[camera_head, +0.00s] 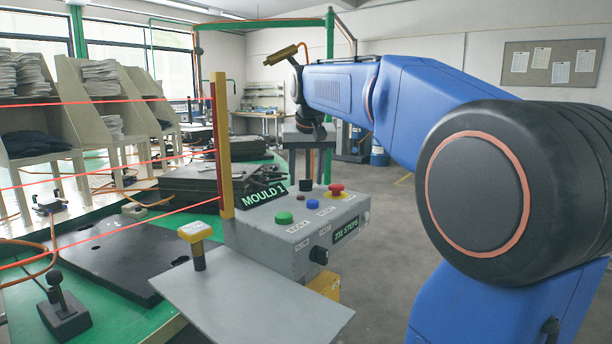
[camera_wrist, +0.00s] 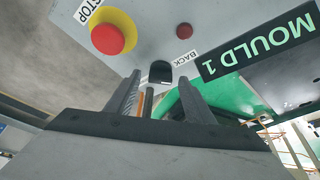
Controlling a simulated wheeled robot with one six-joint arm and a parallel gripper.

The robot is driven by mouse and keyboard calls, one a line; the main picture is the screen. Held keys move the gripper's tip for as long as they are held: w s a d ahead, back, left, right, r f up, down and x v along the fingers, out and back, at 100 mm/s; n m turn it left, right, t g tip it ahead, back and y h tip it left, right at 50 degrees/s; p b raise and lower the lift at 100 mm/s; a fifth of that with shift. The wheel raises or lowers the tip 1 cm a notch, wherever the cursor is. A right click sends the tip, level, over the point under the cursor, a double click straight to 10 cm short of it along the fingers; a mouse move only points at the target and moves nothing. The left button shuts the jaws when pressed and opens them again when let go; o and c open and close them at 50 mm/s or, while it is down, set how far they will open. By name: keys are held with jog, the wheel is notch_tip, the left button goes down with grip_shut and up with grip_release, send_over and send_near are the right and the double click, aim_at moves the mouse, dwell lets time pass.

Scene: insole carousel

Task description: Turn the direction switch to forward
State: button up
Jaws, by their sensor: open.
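The grey control box (camera_head: 275,240) stands at the table's edge with buttons on its sloped top. The direction switch is a small black knob (camera_head: 306,185) at the back of that top. In the wrist view the black switch (camera_wrist: 160,70) lies between the tips of my gripper (camera_wrist: 160,84), with a BACK label (camera_wrist: 186,57) beside it. My gripper (camera_head: 305,172) points down over the switch, fingers open on either side; I see no contact. Which way the switch is turned cannot be told, and its forward label is not in view.
A red stop button on yellow (camera_wrist: 108,38) is close to the switch, as is a small dark red round part (camera_wrist: 184,31). A green button (camera_head: 284,217) and blue button (camera_head: 312,204) are nearer. A yellow-red post (camera_head: 222,150) with red beams stands left.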

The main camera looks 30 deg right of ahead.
jog(key=c, duration=1)
jog(key=shift+c, duration=0.2)
jog(key=shift+m, duration=0.3)
jog(key=m, duration=0.2)
jog(key=m+g+h, duration=0.1)
jog(key=shift+w+a+m, duration=0.15)
jog(key=shift+m, duration=0.25)
jog(key=m+g+h, duration=0.1)
jog(key=m, duration=0.2)
jog(key=shift+w+m, duration=0.1)
jog(key=shift+m, duration=0.2)
jog(key=m+g, duration=0.1)
jog(key=m, duration=0.2)
jog(key=m+g, duration=0.1)
jog(key=m, duration=0.2)
jog(key=shift+w+m+g, duration=0.15)
jog(key=shift+m+g, duration=0.25)
